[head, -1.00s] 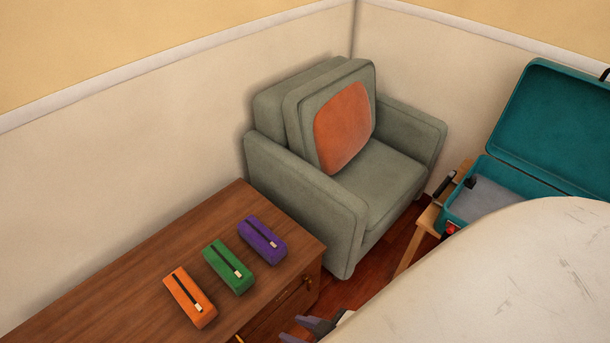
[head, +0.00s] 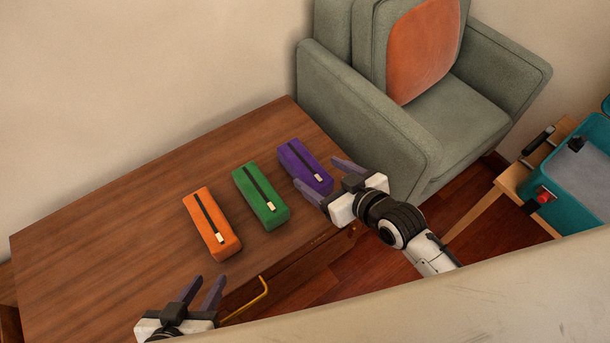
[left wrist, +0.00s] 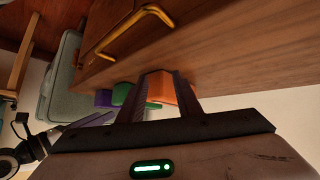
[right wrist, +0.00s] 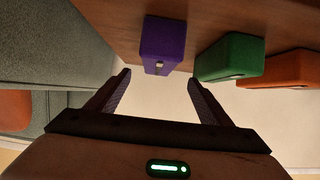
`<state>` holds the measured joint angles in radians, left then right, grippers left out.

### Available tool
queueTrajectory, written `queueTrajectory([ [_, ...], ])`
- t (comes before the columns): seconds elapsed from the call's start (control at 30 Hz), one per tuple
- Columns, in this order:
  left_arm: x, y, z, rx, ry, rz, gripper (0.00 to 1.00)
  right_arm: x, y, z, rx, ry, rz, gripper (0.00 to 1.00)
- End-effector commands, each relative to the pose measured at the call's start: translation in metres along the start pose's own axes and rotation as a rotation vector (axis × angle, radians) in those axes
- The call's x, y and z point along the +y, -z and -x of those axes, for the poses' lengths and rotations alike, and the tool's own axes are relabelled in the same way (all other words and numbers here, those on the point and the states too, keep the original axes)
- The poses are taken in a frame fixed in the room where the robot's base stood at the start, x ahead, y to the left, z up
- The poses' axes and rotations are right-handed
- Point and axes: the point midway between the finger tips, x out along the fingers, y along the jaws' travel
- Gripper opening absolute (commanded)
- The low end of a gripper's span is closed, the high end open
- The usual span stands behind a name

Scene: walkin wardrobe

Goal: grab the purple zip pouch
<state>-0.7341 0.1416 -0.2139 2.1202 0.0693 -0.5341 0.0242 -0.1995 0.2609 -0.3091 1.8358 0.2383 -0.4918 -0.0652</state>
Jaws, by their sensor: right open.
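The purple zip pouch (head: 303,163) lies on the wooden dresser top, rightmost of three pouches. My right gripper (head: 315,171) is open at its near end, one finger to each side in the head view. In the right wrist view the pouch (right wrist: 163,38) is centred ahead of the open fingers (right wrist: 159,76), with its zip pull facing them. I cannot tell whether the fingertips reach past its near end. My left gripper (head: 210,280) is open and empty by the dresser's front edge, below the orange pouch.
A green pouch (head: 262,197) lies close left of the purple one, then an orange pouch (head: 211,224). A yellow drawer handle (head: 247,303) sticks out from the dresser front. A green-grey armchair (head: 375,130) stands right of the dresser. A teal suitcase (head: 585,185) is far right. The dresser's left part is clear.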

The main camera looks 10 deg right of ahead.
Motion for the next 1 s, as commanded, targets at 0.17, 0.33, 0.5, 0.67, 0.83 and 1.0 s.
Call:
queueTrajectory([
  [0.17, 0.001, -0.002, -0.004, 0.011, -0.003, 0.010, 0.31, 0.000, -0.001, -0.028, 0.000, 0.000, -0.001, 0.73],
  [0.33, 0.000, -0.004, -0.006, 0.014, -0.004, 0.014, 0.31, 0.000, -0.001, -0.039, -0.001, 0.000, -0.001, 0.73],
  [0.5, 0.000, -0.010, -0.013, 0.025, -0.007, 0.026, 0.31, 0.003, -0.006, -0.065, 0.000, 0.000, 0.000, 0.73],
  [0.67, 0.002, -0.006, -0.011, 0.042, -0.012, 0.037, 0.31, 0.003, -0.005, -0.083, 0.000, 0.000, -0.002, 0.73],
  [0.83, 0.003, -0.008, -0.008, 0.038, -0.014, 0.043, 0.31, 0.003, -0.004, -0.087, -0.001, 0.000, -0.001, 0.73],
  [1.0, 0.004, -0.008, -0.008, 0.039, -0.014, 0.043, 0.31, 0.004, -0.004, -0.086, -0.001, 0.000, -0.001, 0.67],
])
